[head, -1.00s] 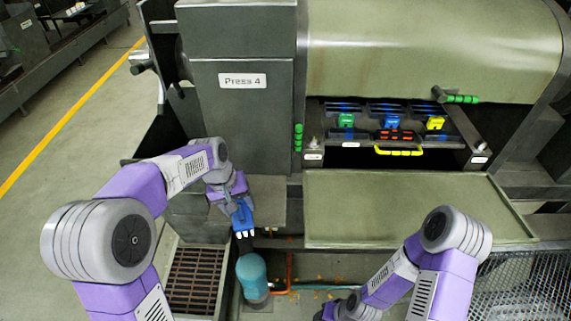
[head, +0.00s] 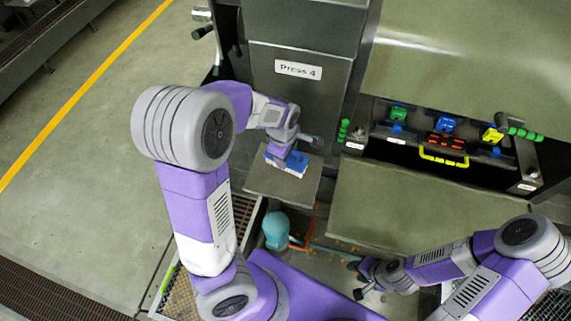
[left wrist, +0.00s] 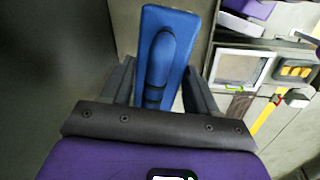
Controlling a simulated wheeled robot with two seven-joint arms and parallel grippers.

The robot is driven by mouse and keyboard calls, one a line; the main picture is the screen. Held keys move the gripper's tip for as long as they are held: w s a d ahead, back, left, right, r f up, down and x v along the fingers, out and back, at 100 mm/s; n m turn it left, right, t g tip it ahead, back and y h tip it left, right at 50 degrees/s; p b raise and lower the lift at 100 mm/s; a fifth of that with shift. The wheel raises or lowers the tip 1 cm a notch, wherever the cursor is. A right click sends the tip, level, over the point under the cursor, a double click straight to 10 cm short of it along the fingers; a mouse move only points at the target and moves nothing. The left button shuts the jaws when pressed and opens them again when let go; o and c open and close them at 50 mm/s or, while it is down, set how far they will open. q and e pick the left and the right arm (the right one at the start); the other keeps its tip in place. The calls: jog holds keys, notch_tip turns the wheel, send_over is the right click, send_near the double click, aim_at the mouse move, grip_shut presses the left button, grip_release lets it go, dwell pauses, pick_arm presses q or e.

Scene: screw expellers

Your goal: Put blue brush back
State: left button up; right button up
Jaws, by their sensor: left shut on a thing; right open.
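The blue brush (head: 287,165) is in my left gripper (head: 290,153), at the small grey shelf below the Press 4 label. In the left wrist view the brush's blue back and handle (left wrist: 167,55) stand between the two dark fingers, which are shut on it. A pale edge shows along its lower side in the head view. I cannot tell whether the brush touches the shelf (head: 262,182). My right gripper (head: 366,279) is open and empty, low in front of the press.
Press 4 (head: 300,90) stands behind the shelf. To the right are an open bay with green, blue and yellow blocks, a yellow handle (head: 443,159) and a wide green panel (head: 390,205). A teal cylinder (head: 276,230) stands below the shelf. Open floor lies left.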

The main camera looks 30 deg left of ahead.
pick_arm(q)
jog(key=shift+s+a+r+n+p, duration=0.3)
jog(key=shift+s+r+n+p, duration=0.2)
jog(key=shift+n, duration=0.4)
jog(key=shift+s+a+f, duration=0.1)
jog(key=shift+f, duration=0.15)
jog(key=shift+n, duration=0.3)
notch_tip(320, 180, down, 6)
jog(key=shift+f+b, duration=0.1)
jog(key=shift+b, duration=0.7)
notch_tip(320, 180, down, 3)
jog(key=shift+r+b, duration=0.1)
jog(key=shift+b, duration=0.2)
jog(key=shift+f, duration=0.4)
pick_arm(e)
jog(key=shift+f, duration=0.25)
